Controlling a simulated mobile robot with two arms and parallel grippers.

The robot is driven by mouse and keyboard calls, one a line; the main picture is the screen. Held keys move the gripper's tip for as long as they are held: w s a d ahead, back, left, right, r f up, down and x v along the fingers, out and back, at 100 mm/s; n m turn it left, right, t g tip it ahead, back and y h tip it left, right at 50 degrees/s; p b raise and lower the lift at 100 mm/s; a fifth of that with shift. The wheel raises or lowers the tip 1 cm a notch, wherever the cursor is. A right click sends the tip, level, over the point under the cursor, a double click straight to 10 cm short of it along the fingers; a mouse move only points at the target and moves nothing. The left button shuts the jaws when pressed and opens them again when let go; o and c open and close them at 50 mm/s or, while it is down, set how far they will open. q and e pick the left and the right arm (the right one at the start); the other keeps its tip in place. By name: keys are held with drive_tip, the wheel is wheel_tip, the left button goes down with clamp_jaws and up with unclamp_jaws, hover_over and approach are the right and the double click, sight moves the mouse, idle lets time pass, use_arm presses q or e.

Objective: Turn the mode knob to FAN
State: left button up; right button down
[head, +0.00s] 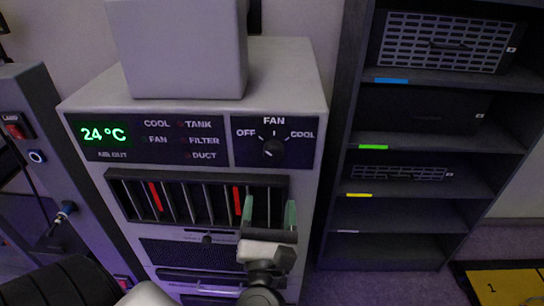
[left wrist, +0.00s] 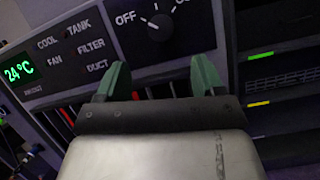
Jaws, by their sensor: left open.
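The mode knob (head: 272,148) is a round black knob on a dark panel (head: 306,155) marked OFF, FAN and COOL. It also shows in the left wrist view (left wrist: 160,27), where a pale mark sits on its left, on the OFF side. FAN is at the top in the head view and out of frame in the wrist view. My left gripper (head: 269,210) has green fingers that stand apart, with nothing between them. It is below the knob, in front of the vent slats, and apart from the knob. The fingers also show in the wrist view (left wrist: 161,75). My right gripper is not in view.
A display (head: 103,134) reads 24 °C, left of the knob panel. A vent (head: 195,200) with red strips lies below. A grey duct (head: 180,48) rises from the unit's top. A dark shelf rack (head: 400,216) stands right, a switch cabinet (head: 35,105) left.

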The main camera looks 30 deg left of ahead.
sight(274, 156)
use_arm(q)
drive_tip(key=p+x, duration=0.4)
drive_tip(key=x, duration=0.5)
drive_tip(key=shift+w+r, duration=0.25)
drive_tip(key=shift+r, duration=0.05)
drive_tip(key=shift+w+a, duration=0.25)
drive_tip(key=shift+w, duration=0.25)
drive_tip(key=shift+r+p, duration=0.1)
drive_tip(key=shift+p, duration=0.2)
drive_tip(key=c, duration=0.9)
